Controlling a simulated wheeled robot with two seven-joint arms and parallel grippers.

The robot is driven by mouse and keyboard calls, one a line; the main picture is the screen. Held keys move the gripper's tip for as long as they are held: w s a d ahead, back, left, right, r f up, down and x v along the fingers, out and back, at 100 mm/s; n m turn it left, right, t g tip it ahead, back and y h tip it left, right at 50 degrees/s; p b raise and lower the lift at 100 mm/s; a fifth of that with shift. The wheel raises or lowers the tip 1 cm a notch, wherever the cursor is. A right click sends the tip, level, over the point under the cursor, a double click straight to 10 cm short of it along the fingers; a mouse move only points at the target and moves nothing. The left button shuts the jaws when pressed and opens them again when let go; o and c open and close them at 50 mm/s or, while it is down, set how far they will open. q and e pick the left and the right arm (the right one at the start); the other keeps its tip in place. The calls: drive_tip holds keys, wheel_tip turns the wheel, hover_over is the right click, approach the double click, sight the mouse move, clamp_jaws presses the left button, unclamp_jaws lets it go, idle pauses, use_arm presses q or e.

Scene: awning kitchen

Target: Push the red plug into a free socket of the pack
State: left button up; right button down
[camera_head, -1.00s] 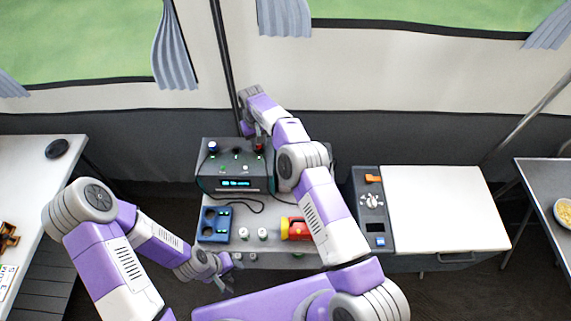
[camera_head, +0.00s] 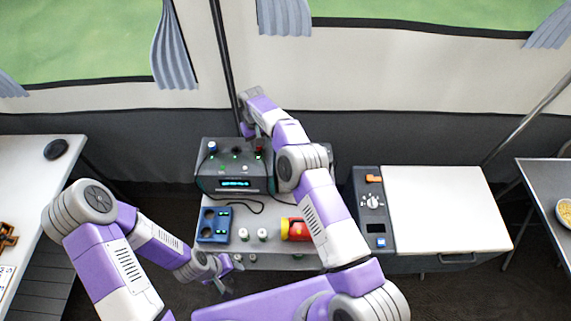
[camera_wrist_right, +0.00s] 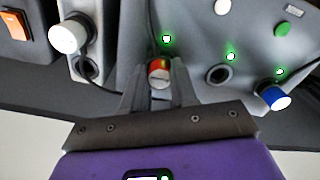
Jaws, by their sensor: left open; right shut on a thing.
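The pack is a dark grey box (camera_head: 233,185) with a lit blue display, on the table. Its sloped top has sockets with green lights. My right gripper (camera_wrist_right: 157,82) is shut on the red plug (camera_wrist_right: 159,70), at the pack's top beside a green light. The plug (camera_head: 259,146) also shows at the top right of the pack in the head view. Its pins are hidden, so I cannot tell how deep it sits. An empty round socket (camera_wrist_right: 218,74) lies to its right in the wrist view. My left gripper (camera_head: 229,273) is open and empty near the front table edge.
A blue plug (camera_wrist_right: 275,98) stands on the pack. A black cable curls there. A control panel (camera_head: 373,210) stands right.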

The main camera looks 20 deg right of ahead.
drive_tip(key=shift+f, duration=0.15)
drive_tip(key=c, duration=0.6)
unclamp_jaws()
drive_tip(key=shift+o, duration=0.2)
drive_tip(key=shift+r+p, duration=2.05)
drive_tip(key=shift+r, duration=1.5)
